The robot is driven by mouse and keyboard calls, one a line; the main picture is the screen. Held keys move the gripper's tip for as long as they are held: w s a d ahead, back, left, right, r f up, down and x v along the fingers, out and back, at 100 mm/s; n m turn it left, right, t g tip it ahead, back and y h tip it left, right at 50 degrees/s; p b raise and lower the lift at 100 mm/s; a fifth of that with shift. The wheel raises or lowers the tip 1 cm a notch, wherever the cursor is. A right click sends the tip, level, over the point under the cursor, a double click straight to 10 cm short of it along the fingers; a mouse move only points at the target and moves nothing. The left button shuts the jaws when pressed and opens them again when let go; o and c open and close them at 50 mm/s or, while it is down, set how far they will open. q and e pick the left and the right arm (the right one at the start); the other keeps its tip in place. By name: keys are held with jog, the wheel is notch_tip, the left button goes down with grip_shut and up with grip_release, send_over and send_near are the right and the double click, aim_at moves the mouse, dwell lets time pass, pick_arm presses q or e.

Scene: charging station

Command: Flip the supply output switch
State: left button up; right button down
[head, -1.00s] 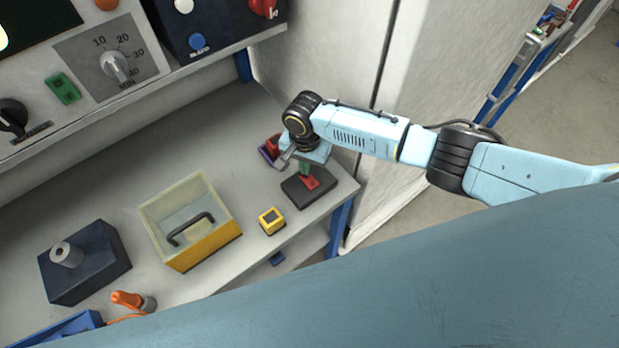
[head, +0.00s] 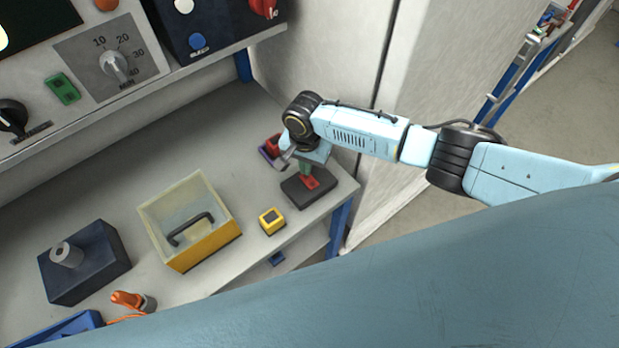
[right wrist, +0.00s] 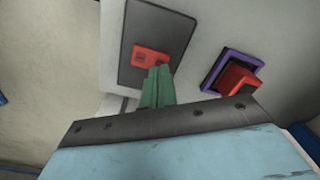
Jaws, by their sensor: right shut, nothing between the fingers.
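A dark plate (head: 318,197) with a red switch piece (head: 312,183) lies on the bench near its right end. In the right wrist view the plate (right wrist: 168,25) shows its red piece (right wrist: 146,57) with a small mark I cannot read. My right gripper (head: 305,174) is shut and empty, with its green fingers (right wrist: 157,76) together. The fingertips are right at the red piece and overlap its edge in the wrist view; I cannot tell whether they touch. A second red switch in a purple frame (right wrist: 214,73) is beside the plate. No readable label tells which is the supply output switch.
A yellow-based clear bin (head: 208,246) with a black handle, a small yellow block (head: 270,221) and a dark box (head: 112,258) stand left on the bench. A control panel (head: 142,55) with knobs is above. A pale cabinet wall (head: 330,45) rises behind my right gripper.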

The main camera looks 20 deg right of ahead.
jog(key=shift+f+b, duration=0.55)
jog(key=shift+f, duration=0.4)
dwell(0.5)
jog(key=shift+r, duration=0.1)
notch_tip(320, 180, up, 7)
jog(key=p, duration=0.8)
dwell(0.3)
